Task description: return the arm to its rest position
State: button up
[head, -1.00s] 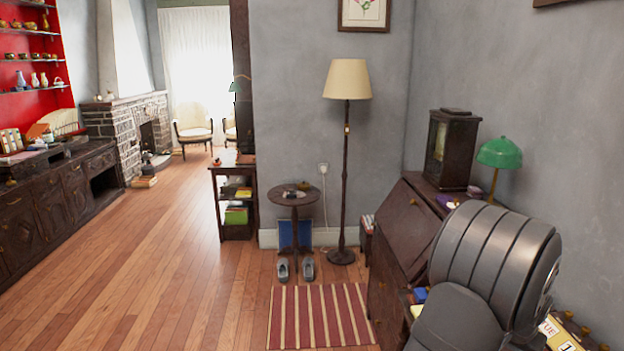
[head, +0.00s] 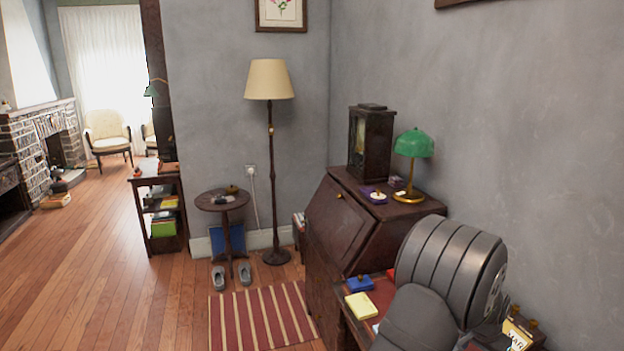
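Part of my own arm, a dark grey ribbed link, fills the lower right of the head view, in front of the writing desk (head: 335,215). My gripper is not in view, so I cannot see whether it is open or holds anything. The arm link hides part of the desk's lower surface. No teapot can be made out in this view.
A green lamp (head: 413,146) and a dark clock case (head: 371,142) stand on the desk. A yellow block (head: 362,306) and blue box (head: 360,284) lie below. A floor lamp (head: 269,80) and round table (head: 222,200) stand left. Wooden floor (head: 110,260) is open at left.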

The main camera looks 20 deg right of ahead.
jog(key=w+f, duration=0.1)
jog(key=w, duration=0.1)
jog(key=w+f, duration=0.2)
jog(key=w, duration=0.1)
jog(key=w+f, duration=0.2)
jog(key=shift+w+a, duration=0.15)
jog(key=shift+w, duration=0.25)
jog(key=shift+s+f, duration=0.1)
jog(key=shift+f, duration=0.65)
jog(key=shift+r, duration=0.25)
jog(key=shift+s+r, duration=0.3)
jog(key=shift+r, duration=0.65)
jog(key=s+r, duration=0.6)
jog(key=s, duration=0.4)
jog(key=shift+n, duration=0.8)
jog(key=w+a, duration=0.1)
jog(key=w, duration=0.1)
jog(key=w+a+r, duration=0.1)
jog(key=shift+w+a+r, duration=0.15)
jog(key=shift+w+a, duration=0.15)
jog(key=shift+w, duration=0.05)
